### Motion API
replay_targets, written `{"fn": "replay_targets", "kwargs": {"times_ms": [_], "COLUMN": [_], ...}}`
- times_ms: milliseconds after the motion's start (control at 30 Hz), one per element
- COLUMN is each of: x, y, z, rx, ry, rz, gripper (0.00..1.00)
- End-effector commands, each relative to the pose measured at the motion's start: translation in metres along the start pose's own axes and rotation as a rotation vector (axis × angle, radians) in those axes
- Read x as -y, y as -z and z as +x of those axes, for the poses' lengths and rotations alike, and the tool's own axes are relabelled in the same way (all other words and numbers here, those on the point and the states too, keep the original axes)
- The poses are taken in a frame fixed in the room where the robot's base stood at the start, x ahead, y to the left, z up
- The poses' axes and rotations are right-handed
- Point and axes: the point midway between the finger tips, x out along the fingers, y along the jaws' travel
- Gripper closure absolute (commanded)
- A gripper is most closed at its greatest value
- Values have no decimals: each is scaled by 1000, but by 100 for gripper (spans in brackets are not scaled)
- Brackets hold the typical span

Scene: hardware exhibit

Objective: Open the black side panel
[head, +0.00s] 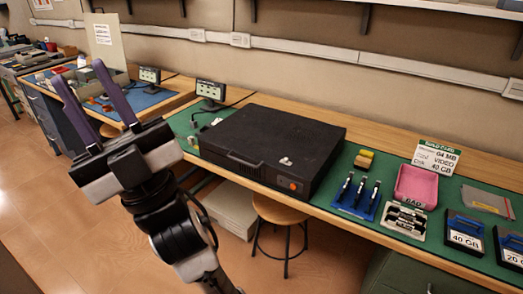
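The black case (274,144) lies flat on the green mat of the workbench, its broad black panel facing up. A dark handle (245,163) shows on its front side, and an orange square (289,184) marks the front right corner. The panel looks closed. My gripper (83,82) is raised at the left, in front of the bench and well apart from the case. Its two purple fingers point up and are spread apart, with nothing between them.
A small screen (211,91) stands behind the mat's left end. A round stool (280,211) stands below the bench front. Floor at left is clear.

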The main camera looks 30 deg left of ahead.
Motion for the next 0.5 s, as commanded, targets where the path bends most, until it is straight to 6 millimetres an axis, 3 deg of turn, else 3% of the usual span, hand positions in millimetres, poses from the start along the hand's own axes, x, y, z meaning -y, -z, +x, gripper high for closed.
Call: {"fn": "replay_targets", "kwargs": {"times_ms": [167, 267, 400, 500], "x": [-20, -39, -68, -88], "y": [-113, -175, -247, -285], "z": [-25, -54, -110, -160], "rx": [331, 499, 657, 699], "ry": [-154, -326, -643, -911], "rz": [213, 341, 496, 578], "gripper": [74, 74, 74, 74]}}
